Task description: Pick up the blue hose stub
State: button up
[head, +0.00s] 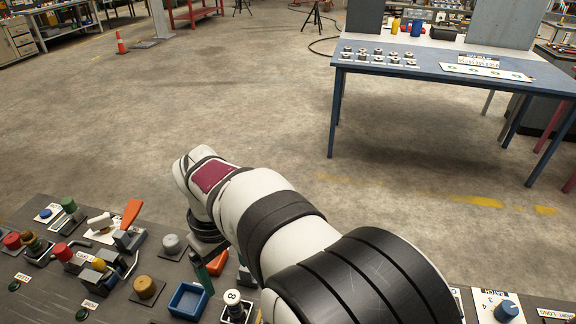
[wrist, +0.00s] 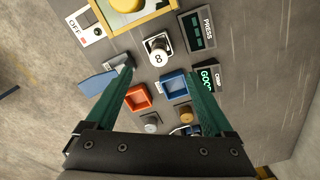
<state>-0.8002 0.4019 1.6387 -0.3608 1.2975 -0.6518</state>
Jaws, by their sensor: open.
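I cannot make out a blue hose stub for certain in either view. In the head view my gripper (head: 208,268) hangs over the panel, partly hidden by my arm. An orange tray (wrist: 138,97) and a blue tray (wrist: 173,84) lie beneath the open fingers. The blue tray also shows in the head view (head: 187,300).
The dark panel is crowded with knobs, levers and buttons. A white knob marked 8 (wrist: 158,50) and a blue lever (wrist: 98,82) stand near the fingers. A blue knob (head: 507,309) is at right. A blue table (head: 430,75) stands beyond open floor.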

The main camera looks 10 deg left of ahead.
aim_at(234, 305)
jog(key=f, duration=1.5)
jog(key=shift+w+a+f, duration=0.3)
jog(key=shift+a+f, duration=0.1)
jog(key=shift+r, duration=0.1)
grip_shut()
